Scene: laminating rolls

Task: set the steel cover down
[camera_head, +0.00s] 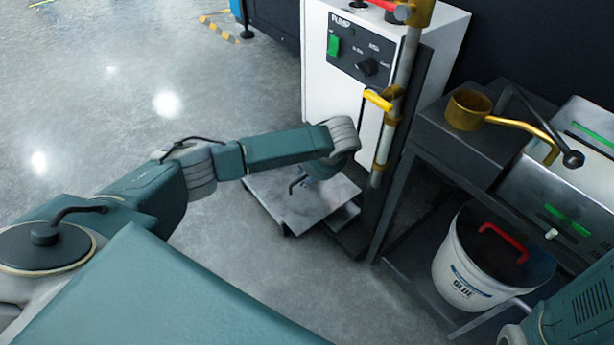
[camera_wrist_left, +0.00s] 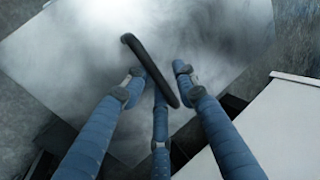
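The steel cover (camera_head: 302,207) is a flat grey plate with a dark bar handle (camera_head: 297,183). It lies low, close to the floor, at the foot of the pump cabinet. My left gripper (camera_head: 312,181) is right above it, mostly hidden by my wrist in the head view. In the left wrist view, the blue fingers of my left gripper (camera_wrist_left: 157,75) are spread apart around the dark handle (camera_wrist_left: 150,70), with gaps beside it. The cover (camera_wrist_left: 70,60) fills most of that view. My right gripper is out of view.
The white pump cabinet (camera_head: 330,95) stands behind the cover, with a yellow-handled pipe (camera_head: 388,120) at its right. A white glue bucket (camera_head: 470,265) stands on the rack's lower level. Floor at left is clear.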

